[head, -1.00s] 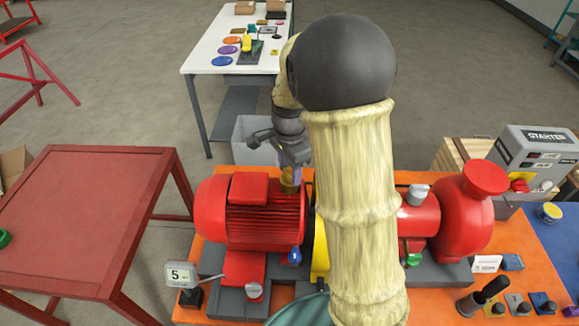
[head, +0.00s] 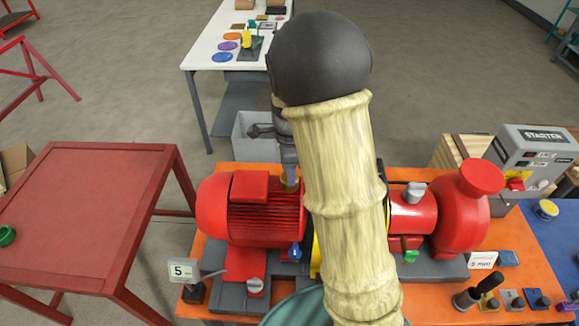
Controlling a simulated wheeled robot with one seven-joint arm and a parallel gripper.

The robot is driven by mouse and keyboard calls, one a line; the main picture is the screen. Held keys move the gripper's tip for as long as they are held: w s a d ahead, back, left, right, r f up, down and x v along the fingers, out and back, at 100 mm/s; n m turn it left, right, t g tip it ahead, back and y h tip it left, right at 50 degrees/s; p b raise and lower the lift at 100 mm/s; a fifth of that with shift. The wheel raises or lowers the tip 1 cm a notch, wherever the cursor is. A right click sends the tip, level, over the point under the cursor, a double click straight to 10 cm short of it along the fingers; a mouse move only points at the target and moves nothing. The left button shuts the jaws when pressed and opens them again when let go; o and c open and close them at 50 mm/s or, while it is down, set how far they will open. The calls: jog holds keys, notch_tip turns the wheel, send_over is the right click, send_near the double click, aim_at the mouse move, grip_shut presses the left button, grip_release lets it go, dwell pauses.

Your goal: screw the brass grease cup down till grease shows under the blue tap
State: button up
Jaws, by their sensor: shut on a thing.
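The brass grease cup (head: 290,184) sits upright behind the right end of the red motor, and only a small part of it shows. My gripper (head: 289,172) points down from above and is shut on the cup; its fingertips are small and partly covered by my arm. The blue tap (head: 295,253) is low in front of the motor's right end, left of the yellow part. No grease can be made out under the tap at this size.
The red motor (head: 250,210) and red pump (head: 462,215) stand on the orange skid (head: 222,170). A green tap (head: 410,256) and the starter box (head: 530,155) are at the right. A red table (head: 80,220) is at the left, a white table (head: 205,55) behind.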

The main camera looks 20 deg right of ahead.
jog(key=shift+r, duration=0.1)
jog(key=o, duration=1)
notch_tip(320, 180, up, 17)
jog(key=b, duration=0.3)
jog(key=shift+r, duration=0.15)
